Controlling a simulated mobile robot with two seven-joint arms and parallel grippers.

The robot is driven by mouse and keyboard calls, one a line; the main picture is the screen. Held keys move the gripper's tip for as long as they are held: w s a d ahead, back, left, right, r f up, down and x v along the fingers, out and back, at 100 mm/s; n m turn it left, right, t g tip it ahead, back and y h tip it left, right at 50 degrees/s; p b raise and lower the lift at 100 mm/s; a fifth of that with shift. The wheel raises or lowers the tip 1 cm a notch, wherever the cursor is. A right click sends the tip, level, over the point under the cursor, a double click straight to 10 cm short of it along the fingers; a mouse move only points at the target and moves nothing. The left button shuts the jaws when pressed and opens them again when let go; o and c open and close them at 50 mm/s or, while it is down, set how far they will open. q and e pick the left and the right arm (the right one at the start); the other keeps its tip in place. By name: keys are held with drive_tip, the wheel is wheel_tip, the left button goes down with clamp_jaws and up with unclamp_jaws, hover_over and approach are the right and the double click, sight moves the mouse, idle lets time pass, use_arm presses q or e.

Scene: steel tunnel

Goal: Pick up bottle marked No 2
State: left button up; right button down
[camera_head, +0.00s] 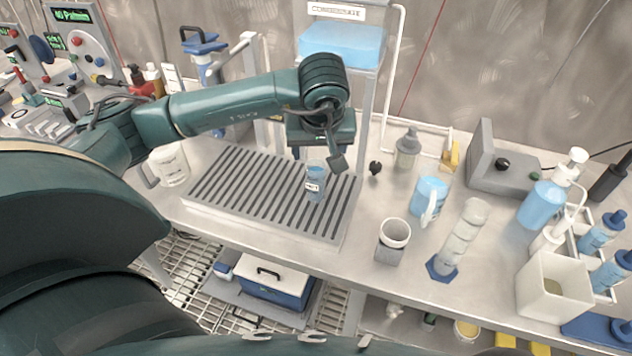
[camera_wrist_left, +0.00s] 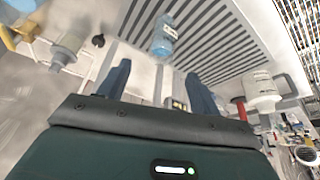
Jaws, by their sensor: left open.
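A small bottle with blue contents and a white label (camera_head: 314,187) stands on the slotted grey tray (camera_head: 225,207) near its right end. The label's print is too small to read for certain. My left gripper (camera_head: 320,160) is above and just behind this bottle, with its jaws apart. In the left wrist view the bottle (camera_wrist_left: 163,45) shows beyond and between the two open fingers (camera_wrist_left: 160,78), not touching them. Nothing is held. My right gripper is not in view.
A white mug (camera_head: 170,165) stands left of the tray. A shelf with a blue block (camera_head: 342,44) rises behind.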

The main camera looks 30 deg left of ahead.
sight(316, 168)
use_arm(q)
drive_tip(key=shift+p+x, duration=0.9)
drive_tip(key=shift+x, duration=3.95)
drive_tip(key=shift+s+a, duration=0.1)
drive_tip(key=c, duration=1.2)
drive_tip(key=shift+o, duration=0.2)
drive_tip(key=shift+r, duration=0.1)
